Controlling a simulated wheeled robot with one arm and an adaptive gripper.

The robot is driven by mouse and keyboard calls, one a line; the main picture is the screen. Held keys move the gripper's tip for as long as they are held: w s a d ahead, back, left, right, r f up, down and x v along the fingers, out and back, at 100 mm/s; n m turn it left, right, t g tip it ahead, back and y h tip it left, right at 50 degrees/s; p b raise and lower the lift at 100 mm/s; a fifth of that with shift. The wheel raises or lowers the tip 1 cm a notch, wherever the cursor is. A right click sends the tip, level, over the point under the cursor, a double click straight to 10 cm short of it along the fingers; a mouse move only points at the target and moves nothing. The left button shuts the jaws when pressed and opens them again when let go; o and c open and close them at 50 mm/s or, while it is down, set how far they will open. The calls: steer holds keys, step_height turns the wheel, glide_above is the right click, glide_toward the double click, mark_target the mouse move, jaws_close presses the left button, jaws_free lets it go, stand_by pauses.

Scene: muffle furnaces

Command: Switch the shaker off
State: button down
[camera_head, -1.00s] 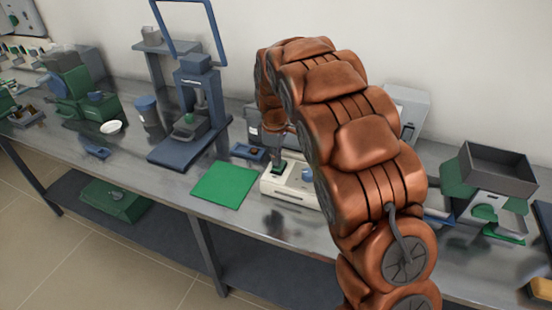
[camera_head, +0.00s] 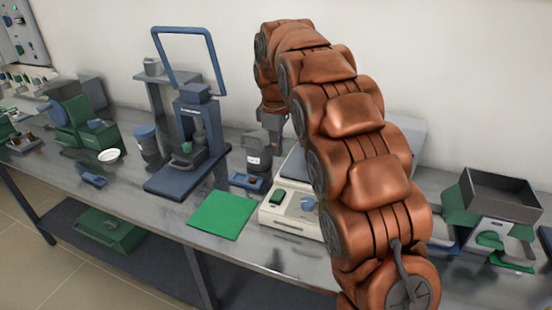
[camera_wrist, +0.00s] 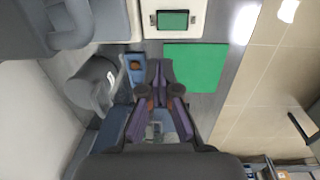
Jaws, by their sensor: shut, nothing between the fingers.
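The shaker (camera_head: 276,221) is a low white box on the bench with a green switch (camera_head: 279,197) in a dark frame and a blue knob (camera_head: 308,203) on its front. My arm hides much of its right and rear. In the wrist view the shaker (camera_wrist: 202,20) is at the top edge with the green switch (camera_wrist: 173,19). My gripper (camera_head: 272,122) is raised behind and above the switch, apart from it. In the wrist view my gripper (camera_wrist: 160,66) has its fingertips together, empty. I cannot tell the switch's position.
A green mat (camera_head: 221,215) lies left of the shaker. A small blue tray (camera_head: 246,181) and a dark labelled jar (camera_head: 258,158) stand close behind it. A blue press-like stand (camera_head: 193,150) is further left. A dark open box (camera_head: 498,191) stands right.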

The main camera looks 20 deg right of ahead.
steer(key=shift+r, duration=0.45)
steer(key=shift+d, duration=0.1)
steer(key=s+f+m+p, duration=0.1)
steer(key=s+f+m, duration=0.1)
steer(key=s, duration=1.2)
steer(key=s+f+m+g, duration=0.1)
steer(key=s+m, duration=0.4)
steer(key=s, duration=1)
steer(key=s+f+m+g+p, duration=0.1)
steer(key=s+f+m, duration=0.1)
steer(key=s, duration=1.2)
steer(key=shift+s+f+m+p, duration=0.2)
steer(key=shift+f+m+p, duration=0.15)
steer(key=shift+m, duration=0.55)
